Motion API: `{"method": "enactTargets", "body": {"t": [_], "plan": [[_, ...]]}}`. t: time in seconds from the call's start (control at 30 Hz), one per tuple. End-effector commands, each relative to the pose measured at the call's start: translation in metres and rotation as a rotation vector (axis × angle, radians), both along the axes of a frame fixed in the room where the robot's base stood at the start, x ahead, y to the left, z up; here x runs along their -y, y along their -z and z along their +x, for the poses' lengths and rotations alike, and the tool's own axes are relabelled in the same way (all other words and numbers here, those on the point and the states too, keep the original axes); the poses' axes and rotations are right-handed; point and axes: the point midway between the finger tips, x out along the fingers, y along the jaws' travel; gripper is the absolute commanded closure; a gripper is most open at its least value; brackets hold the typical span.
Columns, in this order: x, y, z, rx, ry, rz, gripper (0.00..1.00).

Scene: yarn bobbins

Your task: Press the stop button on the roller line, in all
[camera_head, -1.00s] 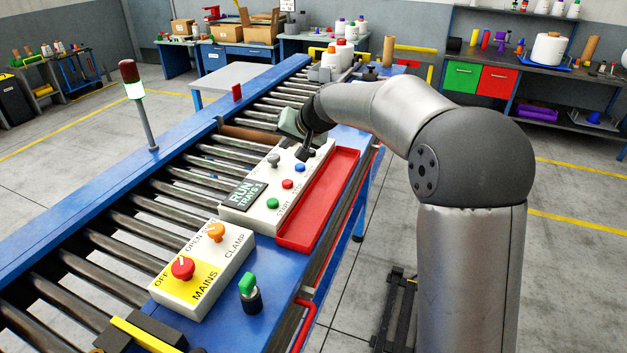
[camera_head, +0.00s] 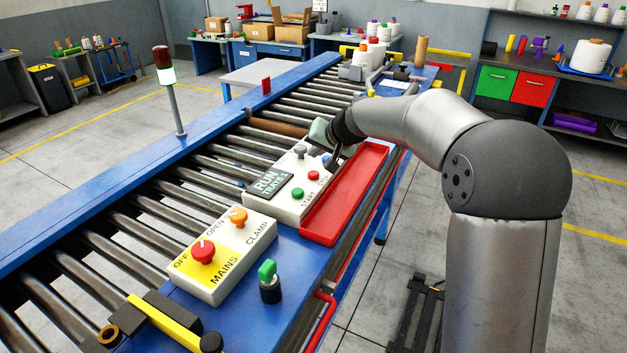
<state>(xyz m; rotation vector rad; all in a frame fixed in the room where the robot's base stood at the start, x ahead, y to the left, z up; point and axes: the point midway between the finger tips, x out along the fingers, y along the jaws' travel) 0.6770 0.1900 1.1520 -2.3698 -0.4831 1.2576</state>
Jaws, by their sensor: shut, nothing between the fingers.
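The control box (camera_head: 284,209) on the roller line has a display reading RUN TRAYS 1. Its green button (camera_head: 298,192) is labelled START. The red button (camera_head: 313,175) is just beyond it, with its label partly covered. A grey knob (camera_head: 299,151) is at the back of the box. My gripper (camera_head: 332,163) is shut and empty, pointing down at the box's far right part, just beyond the red button. It largely hides the blue button there. I cannot tell whether the fingertips touch the box.
A red tray (camera_head: 345,205) lies along the right of the box. A nearer box with a red MAINS knob (camera_head: 203,251) and orange CLAMP knob (camera_head: 238,218) stands in front, beside a green switch (camera_head: 267,270).

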Motion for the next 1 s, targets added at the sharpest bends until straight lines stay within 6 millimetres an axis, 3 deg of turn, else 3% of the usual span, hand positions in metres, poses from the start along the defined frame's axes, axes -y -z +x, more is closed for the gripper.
{"method": "enactTargets", "body": {"t": [0.07,0.23,1.0], "plan": [[0.0,0.019,0.0,-0.001,-0.001,0.0,1.0],[0.0,0.032,0.0,0.0,0.0,0.0,1.0],[0.0,0.032,0.0,0.0,-0.001,-0.001,1.0]]}}
